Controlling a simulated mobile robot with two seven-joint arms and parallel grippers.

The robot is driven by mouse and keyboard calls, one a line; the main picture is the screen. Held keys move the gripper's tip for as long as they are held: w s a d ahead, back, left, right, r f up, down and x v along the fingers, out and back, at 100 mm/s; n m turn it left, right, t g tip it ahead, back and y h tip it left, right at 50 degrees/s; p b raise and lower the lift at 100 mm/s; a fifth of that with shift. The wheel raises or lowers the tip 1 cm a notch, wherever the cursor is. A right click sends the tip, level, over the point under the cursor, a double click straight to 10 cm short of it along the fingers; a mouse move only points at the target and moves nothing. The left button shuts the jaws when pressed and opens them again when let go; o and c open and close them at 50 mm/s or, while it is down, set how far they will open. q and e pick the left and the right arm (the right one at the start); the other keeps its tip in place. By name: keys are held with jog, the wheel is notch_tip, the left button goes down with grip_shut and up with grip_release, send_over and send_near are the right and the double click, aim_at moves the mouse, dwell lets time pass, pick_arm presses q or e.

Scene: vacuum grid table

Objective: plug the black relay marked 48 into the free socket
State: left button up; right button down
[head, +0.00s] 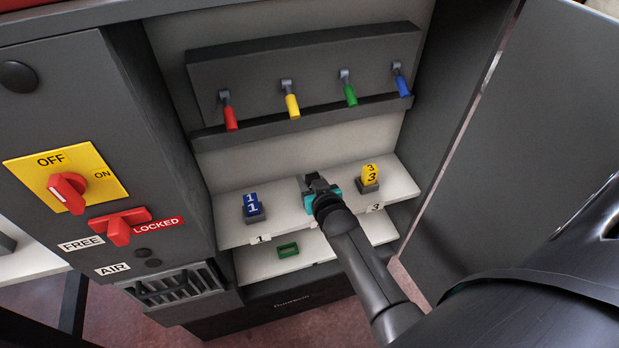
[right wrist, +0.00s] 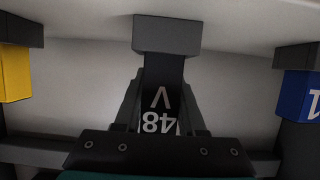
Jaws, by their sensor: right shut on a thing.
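My right gripper (head: 318,184) is at the upper shelf, between a blue relay marked 1 (head: 251,204) and a yellow relay marked 3 (head: 370,175). In the right wrist view it is shut on the black relay marked 48 V (right wrist: 162,94), whose marking appears upside down. The relay's far end meets the grey middle socket (right wrist: 167,35) in that picture. I cannot tell how deep it sits. In the head view the gripper hides most of the relay and the middle socket. My left gripper is not in view.
Red, yellow, green and blue levers (head: 292,106) hang above the shelf (head: 281,213). A green frame (head: 287,250) lies on the lower shelf. The cabinet's left panel has a yellow OFF/ON switch (head: 107,165) and a red LOCKED handle (head: 120,227). An open door (head: 530,110) stands right.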

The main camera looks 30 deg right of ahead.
jog(key=shift+f+b, duration=0.65)
jog(key=shift+f, duration=0.3)
jog(key=shift+c, duration=2.1)
grip_release()
jog(key=p+v, duration=0.5)
jog(key=v, duration=1)
jog(key=shift+s+a, duration=0.1)
